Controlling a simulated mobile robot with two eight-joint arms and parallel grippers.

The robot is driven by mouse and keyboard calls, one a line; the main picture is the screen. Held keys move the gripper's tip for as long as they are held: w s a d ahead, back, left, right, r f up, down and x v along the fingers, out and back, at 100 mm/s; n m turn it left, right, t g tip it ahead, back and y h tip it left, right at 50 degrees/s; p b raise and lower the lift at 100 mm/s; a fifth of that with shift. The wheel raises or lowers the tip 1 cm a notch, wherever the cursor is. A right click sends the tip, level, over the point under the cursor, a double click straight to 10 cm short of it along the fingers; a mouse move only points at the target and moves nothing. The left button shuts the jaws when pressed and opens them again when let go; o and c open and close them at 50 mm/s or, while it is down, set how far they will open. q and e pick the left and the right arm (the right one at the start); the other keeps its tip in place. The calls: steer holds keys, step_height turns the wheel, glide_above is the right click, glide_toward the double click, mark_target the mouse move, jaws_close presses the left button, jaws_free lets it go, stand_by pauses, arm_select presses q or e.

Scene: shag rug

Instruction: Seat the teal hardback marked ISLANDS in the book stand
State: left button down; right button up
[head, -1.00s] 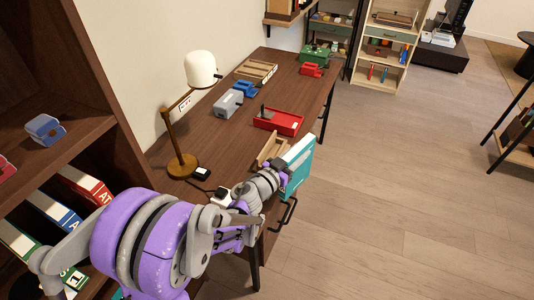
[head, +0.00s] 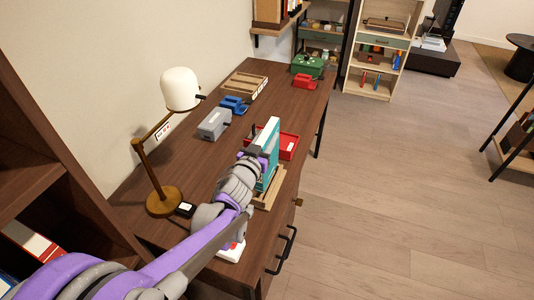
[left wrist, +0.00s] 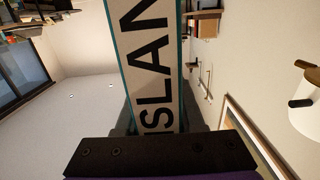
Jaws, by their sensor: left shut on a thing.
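The teal hardback (head: 271,152) is held upright in my left gripper (head: 257,158), over the wooden book stand (head: 268,190) near the desk's front edge. Its pale label with the letters ISLAN fills the middle of the left wrist view (left wrist: 150,65). My left gripper is shut on the book, and a dark part of it crosses the bottom of that view. The book and my arm hide part of the stand. I cannot tell whether the book's lower edge touches the stand. My right gripper is not in view.
A red tray (head: 290,145) sits just behind the book. A grey box (head: 214,123), a blue item (head: 234,104) and a wooden tray (head: 245,86) lie farther back. A lamp (head: 165,200) stands at the left.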

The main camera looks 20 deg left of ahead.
arm_select(q)
steer(key=shift+w+f+b, duration=0.1)
steer(key=shift+f+b, duration=0.3)
steer(key=shift+f, duration=1.8)
steer(key=shift+f, duration=0.2)
steer(key=c, duration=0.5)
jaws_free()
steer(key=shift+r, duration=0.2)
